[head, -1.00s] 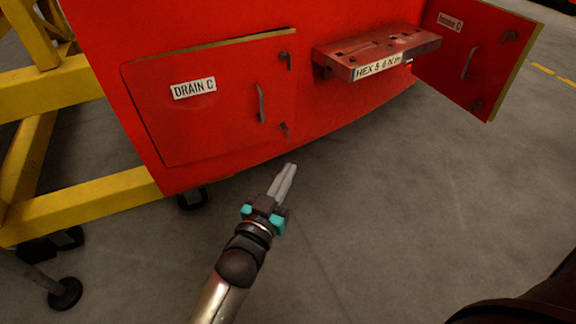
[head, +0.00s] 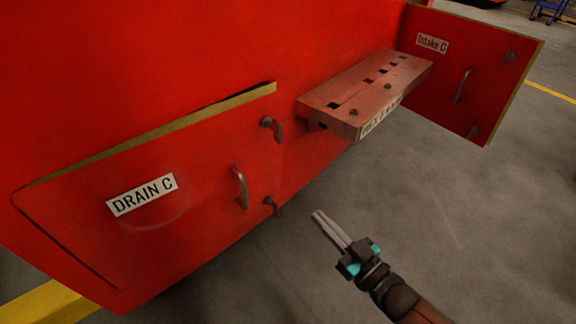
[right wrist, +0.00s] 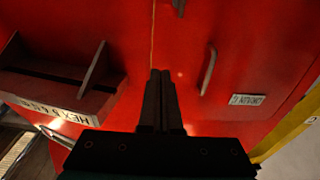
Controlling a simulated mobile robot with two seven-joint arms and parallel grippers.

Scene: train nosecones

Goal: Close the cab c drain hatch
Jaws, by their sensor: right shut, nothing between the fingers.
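The red drain hatch (head: 90,225), labelled DRAIN C, is on the red cab front at left in the head view. My right gripper (head: 319,214) is shut and empty, right of the lower latch. In the right wrist view, its fingers (right wrist: 160,73) point at the red face beside the hatch handle (right wrist: 209,70). My left gripper is out of view.
A red tool rack (head: 365,90) juts from the cab right of the hatch, above my right gripper. Beyond it the Intake C hatch (head: 480,75) stands swung out. A yellow stand beam (head: 45,305) is at lower left.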

